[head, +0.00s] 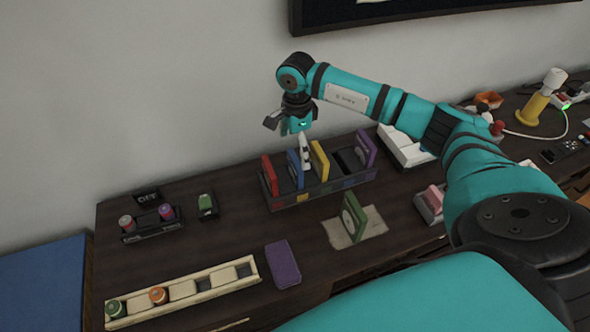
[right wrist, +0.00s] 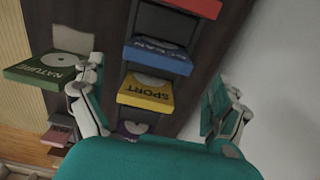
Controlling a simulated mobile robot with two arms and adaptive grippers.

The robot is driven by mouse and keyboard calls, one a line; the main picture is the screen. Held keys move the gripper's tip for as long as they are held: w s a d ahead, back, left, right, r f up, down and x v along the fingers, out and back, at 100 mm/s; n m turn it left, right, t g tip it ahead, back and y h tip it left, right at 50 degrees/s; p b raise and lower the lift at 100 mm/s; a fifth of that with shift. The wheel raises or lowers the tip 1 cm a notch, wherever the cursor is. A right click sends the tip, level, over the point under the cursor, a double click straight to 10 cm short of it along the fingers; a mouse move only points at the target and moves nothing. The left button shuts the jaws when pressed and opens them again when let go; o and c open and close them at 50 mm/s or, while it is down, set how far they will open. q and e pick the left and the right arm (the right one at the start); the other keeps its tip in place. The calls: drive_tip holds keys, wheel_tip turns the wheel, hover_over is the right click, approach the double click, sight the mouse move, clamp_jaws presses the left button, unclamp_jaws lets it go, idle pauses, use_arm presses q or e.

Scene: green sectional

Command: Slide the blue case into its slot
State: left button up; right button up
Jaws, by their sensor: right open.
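The blue case (head: 294,168) stands in the dark rack (head: 318,194) on the desk, between the red case (head: 269,175) and the yellow case (head: 319,160). In the right wrist view the blue case (right wrist: 157,60) shows its top edge, with lettering I cannot read clearly. My right gripper (head: 291,128) is above the rack near the blue and yellow cases, open and empty. In the right wrist view its fingers are spread wide on either side of the row. The lower part of the blue case is hidden by the rack. My left gripper is not in view.
A purple case (head: 365,148) stands at the rack's right end, beside a dark gap. A green case (head: 353,215) stands on a pale mat (head: 374,222) in front. A purple flat item (head: 283,264) and a long tray (head: 210,283) lie nearer. A wall is behind the desk.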

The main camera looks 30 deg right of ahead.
sight(295, 159)
drive_tip(key=shift+a+f, duration=0.1)
drive_tip(key=shift+f, duration=0.4)
drive_tip(key=f+p, duration=0.1)
drive_tip(key=f, duration=0.1)
drive_tip(key=f+p, duration=0.1)
drive_tip(key=f, duration=0.1)
drive_tip(key=shift+s+a+f, duration=0.15)
drive_tip(key=shift+a+f, duration=0.05)
drive_tip(key=shift+f, duration=0.25)
drive_tip(key=c, duration=1)
